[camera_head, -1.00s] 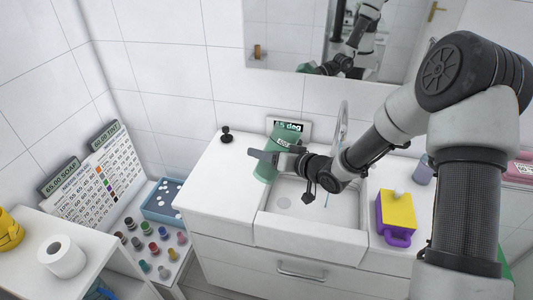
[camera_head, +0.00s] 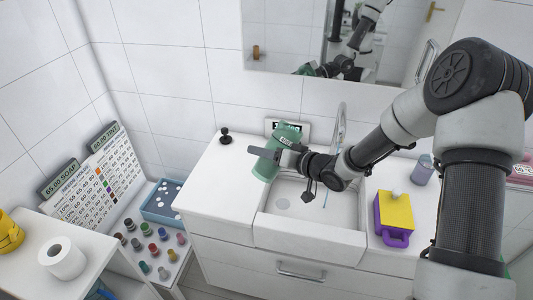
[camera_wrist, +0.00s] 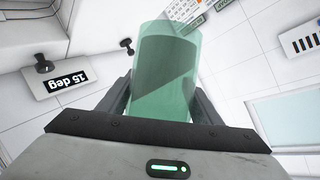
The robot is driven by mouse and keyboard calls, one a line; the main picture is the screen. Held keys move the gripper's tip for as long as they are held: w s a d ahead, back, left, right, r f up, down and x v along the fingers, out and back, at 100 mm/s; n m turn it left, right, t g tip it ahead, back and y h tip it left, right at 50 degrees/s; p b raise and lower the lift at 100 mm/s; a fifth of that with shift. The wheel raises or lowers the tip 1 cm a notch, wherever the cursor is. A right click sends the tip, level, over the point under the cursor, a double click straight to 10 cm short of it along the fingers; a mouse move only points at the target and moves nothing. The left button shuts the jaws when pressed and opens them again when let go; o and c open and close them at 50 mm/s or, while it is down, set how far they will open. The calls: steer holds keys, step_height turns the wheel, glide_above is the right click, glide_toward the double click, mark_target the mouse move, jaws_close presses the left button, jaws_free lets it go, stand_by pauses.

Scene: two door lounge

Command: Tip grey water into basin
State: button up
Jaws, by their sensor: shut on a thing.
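My gripper (camera_head: 272,153) is shut on a green see-through cup (camera_head: 264,170), which leans at the left edge of the white basin (camera_head: 312,238). In the wrist view the cup (camera_wrist: 163,100) sits between both fingers, with a darker grey-green area inside; whether that is water I cannot tell. No pouring stream is visible. A small display (camera_wrist: 57,82) reads "15 deg" in the wrist view; the cup and gripper partly cover it in the head view.
A tap (camera_head: 341,125) stands behind the basin. A yellow and purple jug (camera_head: 395,212) is on the counter to the right, with a grey-lilac container (camera_head: 422,172) behind it. A black knob (camera_head: 225,136) stands at left. Small pots, a blue tray (camera_head: 161,202) and charts are further left.

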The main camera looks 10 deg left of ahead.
mark_target(269, 143)
steer(key=shift+r, duration=0.15)
steer(key=shift+s+a+r+m+y, duration=0.1)
steer(key=shift+r+m+y, duration=0.35)
steer(key=shift+r, duration=0.2)
steer(key=shift+r, duration=0.1)
steer(key=shift+s+a+r+m+g+y, duration=0.2)
steer(key=shift+r+m+g+y, duration=0.1)
steer(key=shift+r+m, duration=0.4)
steer(key=shift+r, duration=0.1)
stand_by(0.5)
steer(key=shift+s+a+r+m+g+y, duration=0.15)
steer(key=shift+r+m+g+y, duration=0.2)
steer(key=shift+r+m, duration=0.35)
steer(key=shift+r, duration=0.15)
stand_by(0.4)
steer(key=shift+r+m+y, duration=0.4)
steer(key=shift+r+m, duration=0.25)
steer(key=shift+r, duration=0.05)
